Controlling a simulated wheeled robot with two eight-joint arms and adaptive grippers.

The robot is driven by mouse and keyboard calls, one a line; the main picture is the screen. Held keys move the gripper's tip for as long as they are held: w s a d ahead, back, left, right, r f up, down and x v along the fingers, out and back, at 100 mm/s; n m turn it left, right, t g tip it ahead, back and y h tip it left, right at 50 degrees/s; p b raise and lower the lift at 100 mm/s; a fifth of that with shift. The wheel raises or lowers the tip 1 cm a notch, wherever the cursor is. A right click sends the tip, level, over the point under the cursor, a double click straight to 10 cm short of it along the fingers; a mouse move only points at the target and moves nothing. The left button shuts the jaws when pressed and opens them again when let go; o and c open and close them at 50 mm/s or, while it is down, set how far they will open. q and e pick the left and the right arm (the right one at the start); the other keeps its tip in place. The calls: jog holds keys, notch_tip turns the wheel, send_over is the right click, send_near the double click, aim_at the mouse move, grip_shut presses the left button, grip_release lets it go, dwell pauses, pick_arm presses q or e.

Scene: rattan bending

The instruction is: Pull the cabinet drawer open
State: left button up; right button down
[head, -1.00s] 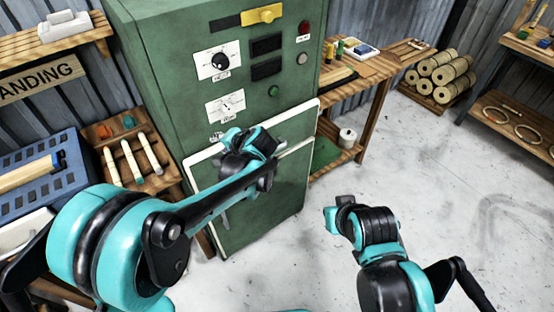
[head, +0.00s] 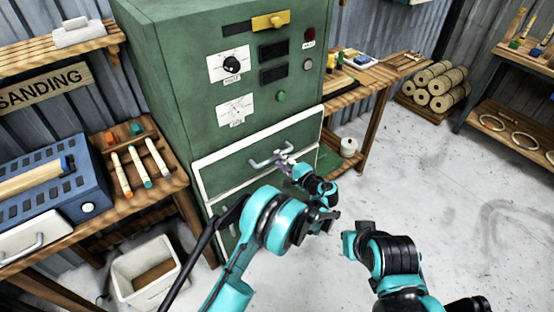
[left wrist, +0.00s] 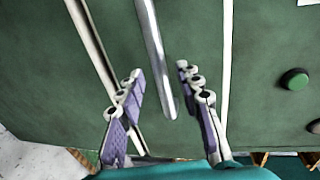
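The green cabinet (head: 175,85) stands in the middle of the head view. Its white-edged drawer front (head: 225,165) carries a grey metal handle (head: 265,160). My left gripper (head: 288,162) is at the right part of this handle. In the left wrist view the two fingers of my left gripper (left wrist: 158,95) are spread, and the handle bar (left wrist: 155,50) reaches into the gap between them without visible contact on both sides. The drawer front looks close to the cabinet face. My right gripper (head: 352,240) is low at right, away from the cabinet; its fingers are unclear.
A workbench with a blue box (head: 85,185) stands left, with a white bin (head: 145,275) below. A wooden table (head: 370,85) adjoins the cabinet's right side. Wooden spools (head: 437,85) lie at the back right. The floor (head: 430,180) at right is clear.

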pick_arm(q)
jog(key=shift+x, duration=1.5)
pick_arm(e)
jog(key=shift+f, duration=0.4)
pick_arm(q)
grip_shut()
jog(key=shift+s+b, duration=0.1)
jog(key=shift+b, duration=0.2)
